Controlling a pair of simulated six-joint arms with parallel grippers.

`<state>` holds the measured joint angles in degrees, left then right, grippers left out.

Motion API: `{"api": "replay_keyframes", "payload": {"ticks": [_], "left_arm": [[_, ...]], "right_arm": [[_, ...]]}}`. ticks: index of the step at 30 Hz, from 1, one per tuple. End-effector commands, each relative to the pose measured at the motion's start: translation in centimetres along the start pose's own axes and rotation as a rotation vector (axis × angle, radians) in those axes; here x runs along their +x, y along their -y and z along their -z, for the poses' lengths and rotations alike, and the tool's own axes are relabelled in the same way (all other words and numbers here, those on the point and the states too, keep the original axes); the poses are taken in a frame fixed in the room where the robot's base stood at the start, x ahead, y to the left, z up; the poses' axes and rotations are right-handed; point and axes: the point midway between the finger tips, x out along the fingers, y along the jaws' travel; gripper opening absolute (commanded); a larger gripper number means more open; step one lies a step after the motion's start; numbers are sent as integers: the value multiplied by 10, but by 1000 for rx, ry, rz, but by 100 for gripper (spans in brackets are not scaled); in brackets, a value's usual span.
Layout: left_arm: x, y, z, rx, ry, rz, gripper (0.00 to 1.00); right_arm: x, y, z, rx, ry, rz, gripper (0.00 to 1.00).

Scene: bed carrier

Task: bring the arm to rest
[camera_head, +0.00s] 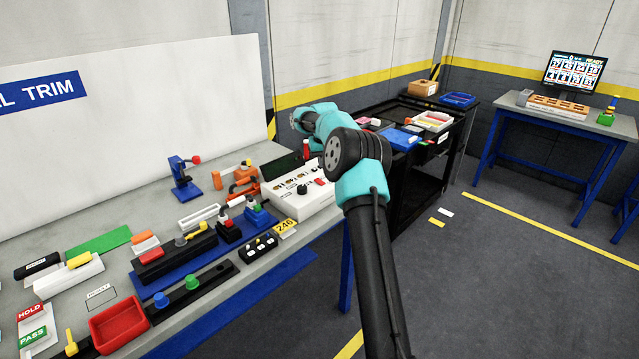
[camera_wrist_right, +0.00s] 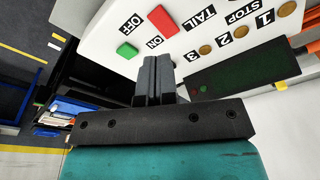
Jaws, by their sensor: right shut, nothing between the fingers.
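My right arm (camera_head: 378,225) rises from the lower edge of the head view and bends at a dark elbow joint. Its teal forearm points away toward the back of the bench. Its fingers are hard to make out there. In the right wrist view my right gripper (camera_wrist_right: 153,66) is shut and empty. Its fingertips are close to the white control box (camera_wrist_right: 100,22), near a green button (camera_wrist_right: 127,50) and a red button (camera_wrist_right: 162,20). I cannot tell whether they touch it. The box also shows in the head view (camera_head: 318,201). My left gripper is not in view.
The grey bench (camera_head: 60,227) holds a red bin (camera_head: 117,325), a blue stand (camera_head: 185,180) and several switches and parts. A black cart (camera_head: 462,140) with trays stands behind my arm. A blue table (camera_head: 550,113) with a monitor is at the right. The floor at right is open.

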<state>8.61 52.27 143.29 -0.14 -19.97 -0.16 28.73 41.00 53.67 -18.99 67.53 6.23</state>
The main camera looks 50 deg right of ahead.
Motion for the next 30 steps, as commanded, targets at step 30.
{"api": "replay_keyframes", "payload": {"ticks": [30], "left_arm": [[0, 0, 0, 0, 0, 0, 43]], "right_arm": [[116, -134, -145, 568, -76, 147, 0]]}}
